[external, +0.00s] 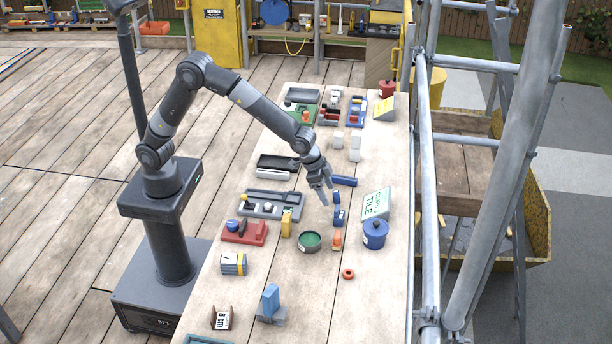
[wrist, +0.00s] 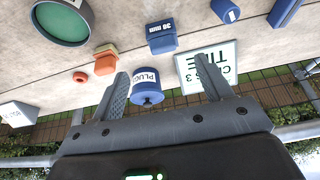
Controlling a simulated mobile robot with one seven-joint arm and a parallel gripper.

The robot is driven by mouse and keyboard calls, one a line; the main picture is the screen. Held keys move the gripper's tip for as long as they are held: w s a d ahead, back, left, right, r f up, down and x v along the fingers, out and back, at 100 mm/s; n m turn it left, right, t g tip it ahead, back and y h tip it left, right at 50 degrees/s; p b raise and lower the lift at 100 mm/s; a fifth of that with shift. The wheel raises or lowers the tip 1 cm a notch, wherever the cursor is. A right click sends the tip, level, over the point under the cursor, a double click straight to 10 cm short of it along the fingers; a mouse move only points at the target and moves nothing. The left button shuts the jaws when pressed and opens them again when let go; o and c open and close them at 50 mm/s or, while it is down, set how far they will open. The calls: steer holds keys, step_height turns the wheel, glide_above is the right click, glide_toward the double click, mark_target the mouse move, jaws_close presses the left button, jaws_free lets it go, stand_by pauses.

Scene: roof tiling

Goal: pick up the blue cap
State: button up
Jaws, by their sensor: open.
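My gripper (external: 326,196) is open and empty, pointing down above the middle of the table; its two fingers (wrist: 165,86) are apart in the wrist view. A small blue round piece with a white label (wrist: 225,11), possibly the blue cap, lies at the top right of the wrist view. It seems to be the small blue piece (external: 336,197) just beside my fingertips in the external view. A blue block with a white label (external: 339,216) lies near it and also shows in the wrist view (wrist: 162,38). I cannot tell for sure which blue piece is the cap.
A blue lidded pot (external: 375,235) and a tilted green-lettered sign (external: 376,204) stand to the right. A long blue piece (external: 343,181) lies behind. A green round dish (external: 309,242) and an orange piece (external: 337,238) are in front. Scaffold poles (external: 424,200) edge the table.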

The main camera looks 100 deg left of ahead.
mark_target(340, 214)
steer(key=x, duration=0.6)
steer(key=shift+w+f, duration=0.15)
steer(key=shift+a+x, duration=0.1)
steer(key=shift+x, duration=1.25)
steer(key=shift+a+x, duration=0.15)
steer(key=shift+x, duration=1.25)
steer(key=shift+c, duration=0.3)
steer(key=c, duration=1)
